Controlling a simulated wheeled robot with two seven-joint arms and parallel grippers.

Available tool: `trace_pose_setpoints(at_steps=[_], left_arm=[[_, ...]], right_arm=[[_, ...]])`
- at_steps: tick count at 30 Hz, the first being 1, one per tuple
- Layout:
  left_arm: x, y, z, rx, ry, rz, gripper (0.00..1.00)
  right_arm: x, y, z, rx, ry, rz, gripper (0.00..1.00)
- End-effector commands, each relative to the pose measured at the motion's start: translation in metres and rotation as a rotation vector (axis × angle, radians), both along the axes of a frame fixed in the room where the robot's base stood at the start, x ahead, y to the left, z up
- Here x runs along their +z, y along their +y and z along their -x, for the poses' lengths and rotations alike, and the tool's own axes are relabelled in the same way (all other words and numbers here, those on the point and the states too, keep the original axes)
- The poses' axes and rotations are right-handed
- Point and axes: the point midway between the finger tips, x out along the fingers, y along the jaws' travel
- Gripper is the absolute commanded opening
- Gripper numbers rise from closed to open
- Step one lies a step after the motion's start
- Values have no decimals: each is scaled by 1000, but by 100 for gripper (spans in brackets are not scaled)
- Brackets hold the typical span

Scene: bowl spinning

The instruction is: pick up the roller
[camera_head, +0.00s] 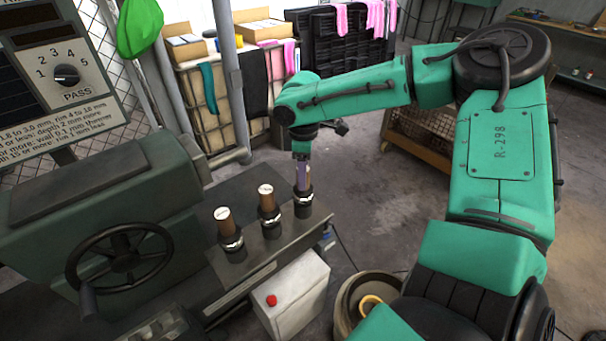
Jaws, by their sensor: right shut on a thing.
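Three rollers stand upright in a row on the dark machine ledge. The left roller (226,229) and the middle roller (268,205) have brown handles with pale round tops, silver collars and dark bases. The right roller (304,196) is mostly hidden by my right gripper; its collar shows above its dark base. My right gripper (302,178) points straight down and is shut on the right roller, which still sits at its place in the row. My left gripper is not in view.
A large handwheel (120,258) and a dial panel (62,75) are on the left. A white box with a red button (271,300) stands below the ledge. A round bin (350,295) is to its right. Open floor lies behind my right arm.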

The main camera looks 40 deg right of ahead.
Motion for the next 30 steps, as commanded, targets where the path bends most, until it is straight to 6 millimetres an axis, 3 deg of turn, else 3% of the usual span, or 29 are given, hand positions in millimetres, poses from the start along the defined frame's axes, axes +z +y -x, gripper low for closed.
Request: trace_pose_setpoints(at_steps=[30], left_arm=[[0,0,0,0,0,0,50]], right_arm=[[8,0,-1,1,-5,1,0]])
